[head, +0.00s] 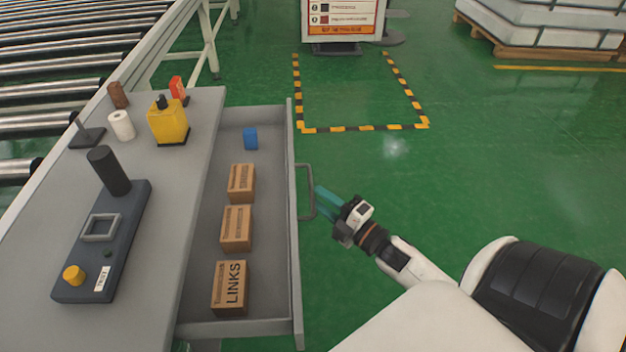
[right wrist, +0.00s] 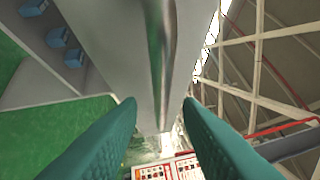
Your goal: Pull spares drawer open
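The grey spares drawer (head: 268,322) stands pulled out from the right side of the grey bench. Its bar handle (head: 305,166) is on the drawer's right-hand front. My right gripper (head: 322,198) is just right of the handle, its teal fingertips close to the bar. In the right wrist view the two fingers (right wrist: 160,110) are spread apart, with the metal handle bar (right wrist: 158,50) in line with the gap between them. The fingers are not closed on it; whether they touch it I cannot tell. My left gripper is out of view.
The drawer holds several cardboard boxes (head: 236,228) and a blue block (head: 250,138). On the bench top (head: 150,215) are a dark test fixture (head: 118,240), a yellow container (head: 167,122) and a white roll (head: 121,125). Green floor (head: 480,170) right of the drawer is clear.

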